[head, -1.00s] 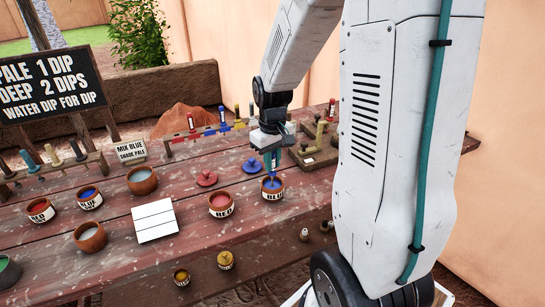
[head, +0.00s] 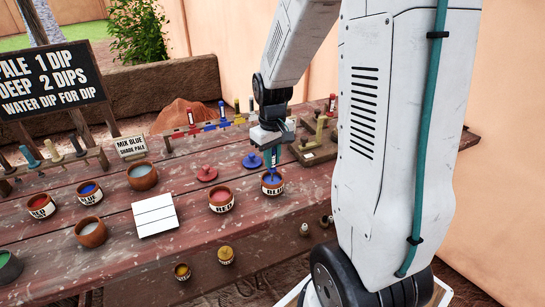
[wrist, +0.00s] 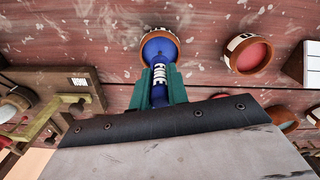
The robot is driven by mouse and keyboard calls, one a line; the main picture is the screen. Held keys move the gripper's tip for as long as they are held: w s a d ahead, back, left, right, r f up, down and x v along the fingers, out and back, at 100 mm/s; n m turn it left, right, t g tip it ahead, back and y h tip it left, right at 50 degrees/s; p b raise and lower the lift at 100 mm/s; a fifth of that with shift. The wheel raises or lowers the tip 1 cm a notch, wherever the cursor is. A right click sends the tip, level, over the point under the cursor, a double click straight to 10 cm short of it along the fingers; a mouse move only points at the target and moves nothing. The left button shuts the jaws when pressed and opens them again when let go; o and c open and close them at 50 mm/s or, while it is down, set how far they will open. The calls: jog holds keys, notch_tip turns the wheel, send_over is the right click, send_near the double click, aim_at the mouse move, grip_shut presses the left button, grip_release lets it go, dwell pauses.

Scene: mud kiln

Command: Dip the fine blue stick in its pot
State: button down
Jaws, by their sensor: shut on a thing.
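My gripper (head: 271,160) is shut on a slim blue stick, seen between the teal fingers in the wrist view (wrist: 160,94). The stick has a white lettered band and hangs down over the blue pot (head: 272,188). This round terracotta pot has a white BLUE label and holds blue paint; it also shows in the wrist view (wrist: 176,42). The stick's lower end overlaps the paint inside the rim. The tip itself is hidden, so its depth cannot be told.
A red pot (head: 221,200) stands left of the blue pot. A red lid (head: 207,174) and a blue lid (head: 252,161) lie behind. A white tile (head: 155,217) lies farther left. A sign (head: 131,147) reads MIX BLUE SHADE PALE. A wooden stand (head: 318,156) is close right.

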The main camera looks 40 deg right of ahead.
jog(key=shift+r, duration=0.1)
jog(key=shift+r, duration=3.45)
